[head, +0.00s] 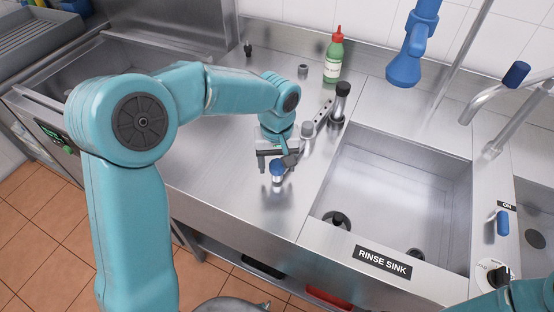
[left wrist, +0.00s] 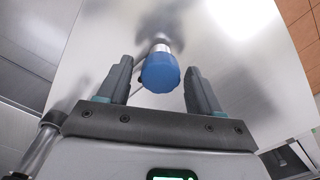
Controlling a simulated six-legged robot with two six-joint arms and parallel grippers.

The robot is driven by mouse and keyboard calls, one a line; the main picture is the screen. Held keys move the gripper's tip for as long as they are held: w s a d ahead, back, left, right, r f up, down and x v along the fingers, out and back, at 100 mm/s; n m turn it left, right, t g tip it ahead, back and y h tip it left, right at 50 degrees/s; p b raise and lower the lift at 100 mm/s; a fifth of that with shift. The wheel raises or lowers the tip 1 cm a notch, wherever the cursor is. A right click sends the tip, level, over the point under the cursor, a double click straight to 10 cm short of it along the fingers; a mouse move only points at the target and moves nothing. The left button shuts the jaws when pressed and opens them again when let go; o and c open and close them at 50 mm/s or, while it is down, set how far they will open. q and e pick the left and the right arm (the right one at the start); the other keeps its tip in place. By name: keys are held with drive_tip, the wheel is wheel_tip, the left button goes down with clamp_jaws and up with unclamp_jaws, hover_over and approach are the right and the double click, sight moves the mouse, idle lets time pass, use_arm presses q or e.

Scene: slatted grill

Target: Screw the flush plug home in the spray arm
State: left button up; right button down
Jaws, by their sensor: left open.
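A blue-capped piece with a silver stem, seemingly the flush plug (head: 278,169), stands on the steel counter left of the rinse sink. My left gripper (head: 276,163) is open around it. In the left wrist view the blue cap (left wrist: 161,73) lies between the two spread fingers, with gaps on both sides. A metal bar with holes, seemingly the spray arm (head: 323,114), lies just right of the gripper, between a short grey cylinder and a black-topped post. My right gripper is not in view; only a piece of my right arm shows at bottom right.
The rinse sink (head: 395,185) opens to the right, with a black stopper (head: 337,220) at its near left corner. A green bottle (head: 333,58) and a small grey cylinder (head: 303,71) stand at the back. A blue sprayer (head: 404,68) hangs above. The counter left of the gripper is clear.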

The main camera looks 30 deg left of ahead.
use_arm(q)
drive_tip(key=c, duration=1)
drive_tip(key=shift+r+m, duration=0.1)
drive_tip(key=shift+m, duration=0.2)
drive_tip(key=shift+c, duration=0.7)
drive_tip(key=m, duration=0.2)
drive_tip(key=shift+s+m+p, duration=0.1)
drive_tip(key=shift+m+p, duration=0.2)
drive_tip(key=shift+m, duration=0.7)
drive_tip(key=shift+m+p, duration=0.35)
drive_tip(key=shift+m, duration=0.55)
